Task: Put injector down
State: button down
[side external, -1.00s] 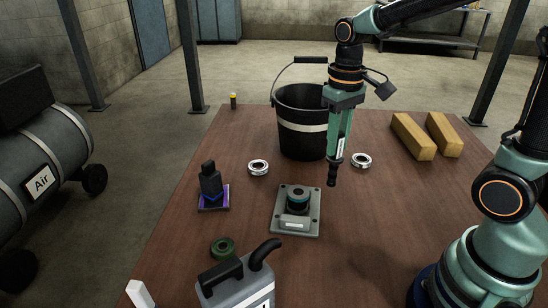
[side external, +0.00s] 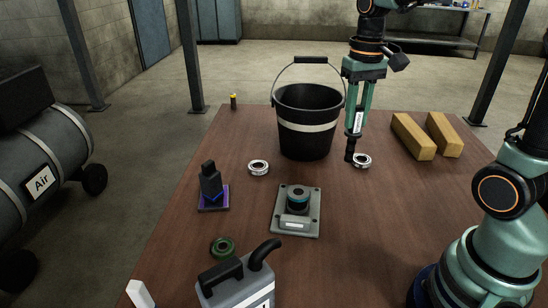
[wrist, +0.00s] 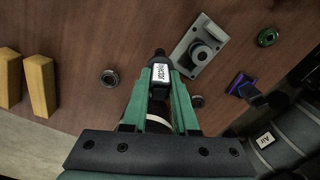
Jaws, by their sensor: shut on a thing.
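My gripper (side external: 357,128) is shut on the injector (side external: 350,150), a dark slim part with a white label. The injector hangs upright, its dark tip downward, right of the black bucket (side external: 307,140). In the side view its tip shows beside the right silver ring (side external: 363,161); I cannot tell how far above the table it is. In the wrist view the green fingers (wrist: 160,78) hold the injector (wrist: 159,72) from both sides, and its label reads "Injector". A grey plate with a round dark socket (side external: 298,200) lies nearer the front; it also shows in the wrist view (wrist: 187,56).
Two yellow blocks (side external: 412,138) lie at the right. Another silver ring (side external: 259,167), a dark part on a purple base (side external: 213,201), a green ring (side external: 222,248) and a grey jug (side external: 235,288) stand left and front. The right middle of the wooden table (side external: 400,195) is clear.

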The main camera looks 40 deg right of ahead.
jog(key=s+d+r+m, duration=0.2)
jog(key=d+r+m, duration=0.25)
jog(key=d, duration=0.25)
notch_tip(320, 180, down, 19)
jog(key=shift+s, duration=0.2)
jog(key=shift+d, duration=0.1)
jog(key=c, duration=0.7)
grip_release()
